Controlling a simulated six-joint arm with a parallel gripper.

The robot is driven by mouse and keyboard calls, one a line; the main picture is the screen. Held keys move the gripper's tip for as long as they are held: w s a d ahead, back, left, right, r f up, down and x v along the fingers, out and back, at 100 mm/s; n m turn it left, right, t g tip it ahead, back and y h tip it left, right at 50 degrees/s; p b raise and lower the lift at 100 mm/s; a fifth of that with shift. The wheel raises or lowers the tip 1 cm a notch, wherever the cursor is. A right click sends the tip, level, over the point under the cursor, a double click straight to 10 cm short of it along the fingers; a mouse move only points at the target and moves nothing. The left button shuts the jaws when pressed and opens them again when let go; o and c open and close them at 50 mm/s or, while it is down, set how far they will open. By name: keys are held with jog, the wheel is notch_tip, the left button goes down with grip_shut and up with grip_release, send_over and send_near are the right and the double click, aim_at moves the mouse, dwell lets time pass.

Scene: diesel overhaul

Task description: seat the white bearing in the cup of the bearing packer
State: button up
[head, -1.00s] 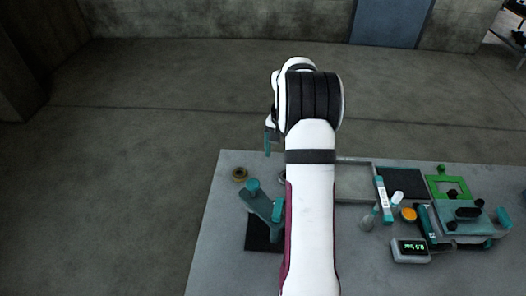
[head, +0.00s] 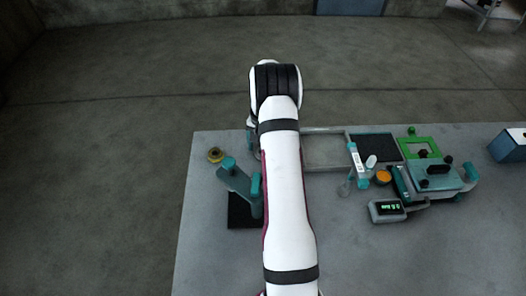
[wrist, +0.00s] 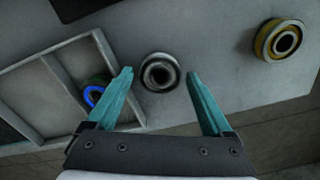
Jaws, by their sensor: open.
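In the wrist view the white bearing (wrist: 160,73), a pale ring with a dark bore, sits on the grey table. My gripper (wrist: 159,75) is open, with its teal fingertips to either side of the bearing in the picture. I cannot tell how high the fingers are above the table. In the head view my arm hides the white bearing and most of the gripper. A teal device on a black base (head: 238,184) stands left of my arm; it may be the bearing packer, but I see no cup clearly.
A yellow bearing (wrist: 280,40) lies to the right, also in the head view (head: 215,155). A blue-ringed bearing (wrist: 96,94) lies in a divided tray (wrist: 50,62). Right of my arm are an orange pot (head: 384,177), a display box (head: 386,211) and a green frame (head: 419,147).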

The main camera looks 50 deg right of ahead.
jog(key=c, duration=1.2)
jog(key=shift+r, duration=2.3)
jog(key=shift+c, duration=0.2)
jog(key=shift+s, duration=0.1)
jog(key=s+a+r, duration=0.7)
jog(key=s+a, duration=0.1)
jog(key=s, duration=0.4)
jog(key=shift+d+f, duration=0.1)
jog(key=shift+f, duration=3.1)
